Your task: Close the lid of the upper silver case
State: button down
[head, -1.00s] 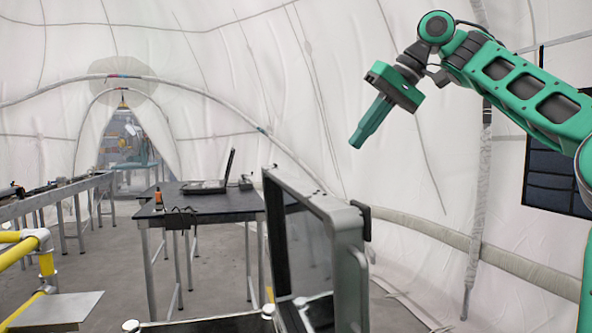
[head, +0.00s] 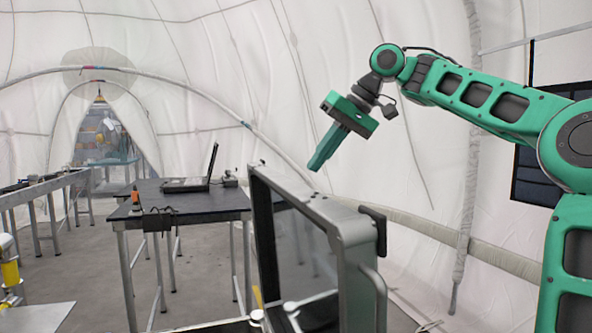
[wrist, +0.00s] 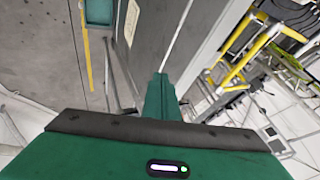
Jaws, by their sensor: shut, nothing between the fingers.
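The silver case's lid (head: 345,236) stands open and upright at the lower middle of the head view, with a silver frame, a dark inner panel and black corner pieces. Only a small part of the case's base shows at the bottom edge. My gripper (head: 315,165) is shut and empty, pointing down and left, above the lid's top edge in the picture. No contact with the lid is visible. In the wrist view the closed fingers (wrist: 161,88) point at a large grey surface with a pale edge, probably the case.
A dark table (head: 190,205) with an open laptop-like case (head: 192,183) and an orange bottle (head: 136,198) stands beyond the lid. The white tent wall (head: 420,190) is behind my arm. Grey floor lies between the tables.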

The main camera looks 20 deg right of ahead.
jog(key=shift+w+a+f, duration=0.1)
jog(key=shift+a+f, duration=0.15)
jog(key=shift+a, duration=0.5)
jog(key=shift+w+a+f, duration=0.1)
jog(key=shift+a+f, duration=0.15)
jog(key=shift+a, duration=0.55)
jog(key=shift+w+a+f, duration=0.1)
jog(key=shift+a+f, duration=0.15)
jog(key=shift+a, duration=0.5)
jog(key=shift+a, duration=0.1)
